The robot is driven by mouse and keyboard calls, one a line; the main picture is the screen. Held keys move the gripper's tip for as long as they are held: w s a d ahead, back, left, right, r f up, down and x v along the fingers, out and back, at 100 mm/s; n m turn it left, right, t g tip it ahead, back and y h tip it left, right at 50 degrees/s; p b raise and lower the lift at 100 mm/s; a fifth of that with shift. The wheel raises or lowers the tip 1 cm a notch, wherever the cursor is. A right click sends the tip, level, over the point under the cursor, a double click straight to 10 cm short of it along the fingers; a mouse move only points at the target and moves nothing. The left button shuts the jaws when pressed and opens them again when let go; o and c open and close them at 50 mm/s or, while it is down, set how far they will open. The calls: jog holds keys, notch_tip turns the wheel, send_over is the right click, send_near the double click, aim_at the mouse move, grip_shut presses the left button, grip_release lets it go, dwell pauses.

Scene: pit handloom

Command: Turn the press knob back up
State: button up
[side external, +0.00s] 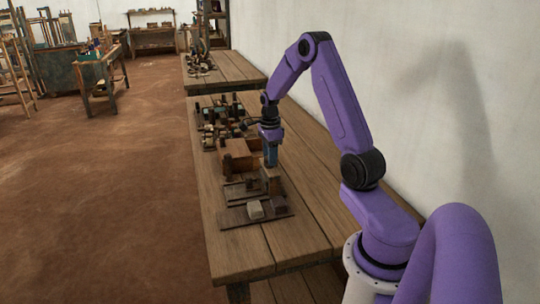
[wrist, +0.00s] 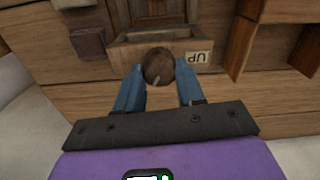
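The press knob (wrist: 158,66) is a round dark wooden knob with a pale mark on its face near the lower edge, in the middle of the wrist view. A small label reading UP (wrist: 198,57) appears upside down just to its right. My gripper (wrist: 159,80) has a blue finger on each side of the knob, and the knob fills the gap between them, so it looks shut on it. In the side view my gripper (side external: 270,156) points down at a small wooden block (side external: 271,181) on the bench; the knob is too small to make out there.
The wooden bench (side external: 240,240) runs along the white wall. A wooden box (side external: 236,150) and several small parts stand beyond my gripper, and a dark board (side external: 232,216) with pale blocks lies nearer. The bench's near end is clear.

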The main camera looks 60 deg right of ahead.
dwell(0.3)
jog(key=n, duration=0.5)
jog(key=shift+n, duration=0.3)
jog(key=n, duration=0.6)
jog(key=shift+w, duration=0.15)
jog(key=n, duration=0.6)
jog(key=shift+n, duration=0.4)
jog(key=n, duration=0.5)
jog(key=shift+w, duration=0.1)
jog(key=shift+n, duration=0.4)
jog(key=o, duration=1)
jog(key=shift+o, duration=0.2)
jog(key=shift+r, duration=0.15)
